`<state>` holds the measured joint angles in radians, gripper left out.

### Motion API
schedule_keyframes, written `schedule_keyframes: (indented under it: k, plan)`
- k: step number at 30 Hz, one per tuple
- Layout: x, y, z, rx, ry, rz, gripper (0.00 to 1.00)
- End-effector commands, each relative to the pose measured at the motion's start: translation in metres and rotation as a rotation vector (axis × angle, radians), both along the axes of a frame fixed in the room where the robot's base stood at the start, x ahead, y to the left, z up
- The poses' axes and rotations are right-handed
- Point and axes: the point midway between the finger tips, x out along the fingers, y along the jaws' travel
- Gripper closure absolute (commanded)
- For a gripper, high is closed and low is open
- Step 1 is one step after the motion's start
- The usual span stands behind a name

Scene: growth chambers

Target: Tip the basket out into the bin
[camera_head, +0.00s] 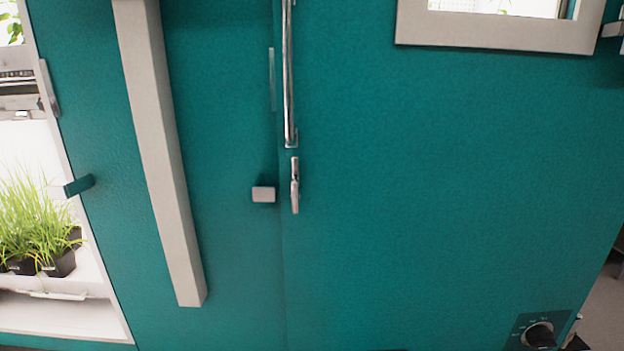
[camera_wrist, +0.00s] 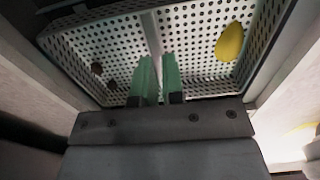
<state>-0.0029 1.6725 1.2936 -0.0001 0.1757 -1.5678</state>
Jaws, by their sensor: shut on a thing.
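The basket (camera_wrist: 110,42) is a pale, perforated container with a light rim, seen in the wrist view just past my fingers. My gripper (camera_wrist: 158,66) has two green fingers close together, shut on the basket at a pale strip that runs between them. A yellow, rounded thing (camera_wrist: 229,42) lies in the basket at the right. Small dark spots or bits show at the left inside it; I cannot tell what they are. The bin is in neither view. The head view shows neither the basket nor my gripper.
In the head view a large teal door (camera_head: 430,190) with a metal handle (camera_head: 289,75) and a latch (camera_head: 295,185) fills most of the picture. A grey post (camera_head: 160,150) stands at the left. Potted grass (camera_head: 35,225) sits in a lit chamber at far left.

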Motion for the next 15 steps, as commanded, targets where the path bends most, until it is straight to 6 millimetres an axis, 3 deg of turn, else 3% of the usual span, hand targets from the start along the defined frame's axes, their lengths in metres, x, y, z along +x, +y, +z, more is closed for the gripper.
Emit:
schedule_keyframes:
  k: [15]
  plan:
    - [0.001, 0.0, 0.037, 0.0, -0.001, 0.0, 1.0]
